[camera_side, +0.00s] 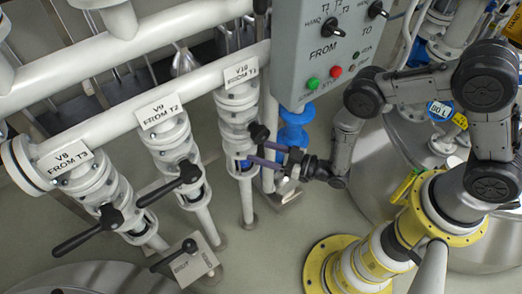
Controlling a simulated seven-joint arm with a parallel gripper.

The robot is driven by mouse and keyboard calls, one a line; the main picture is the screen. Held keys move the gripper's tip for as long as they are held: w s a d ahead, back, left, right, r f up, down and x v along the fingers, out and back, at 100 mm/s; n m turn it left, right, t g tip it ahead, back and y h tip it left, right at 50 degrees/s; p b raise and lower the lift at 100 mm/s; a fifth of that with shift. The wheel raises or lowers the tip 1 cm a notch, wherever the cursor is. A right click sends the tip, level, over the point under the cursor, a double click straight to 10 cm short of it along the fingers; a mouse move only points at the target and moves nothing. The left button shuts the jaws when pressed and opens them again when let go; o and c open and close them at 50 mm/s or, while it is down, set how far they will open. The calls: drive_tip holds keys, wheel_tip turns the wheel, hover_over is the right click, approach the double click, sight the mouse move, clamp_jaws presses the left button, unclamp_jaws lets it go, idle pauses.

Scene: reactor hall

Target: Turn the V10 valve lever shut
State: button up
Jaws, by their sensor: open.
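The V10 valve (237,112) is the rightmost of three white flanged valves hanging from the pipe. Its label plate (241,71) is partly legible. A dark knob-like end (258,132) on its right side seems to be its lever; the rest of the lever is hard to make out. My gripper (264,153) reaches in from the right, fingers pointing left at the valve body, just below that dark end. The fingers are apart with nothing clearly between them. I cannot tell whether a finger touches the lever or valve.
V9 (168,135) and V8 (92,190) stand to the left with black levers sticking out. A grey control panel (300,45) with knobs and buttons hangs just above my gripper. A small plate with another black lever (185,262) is low on the floor.

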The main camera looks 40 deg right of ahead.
drive_tip(key=shift+c, duration=0.2)
clamp_jaws()
idle(1.1)
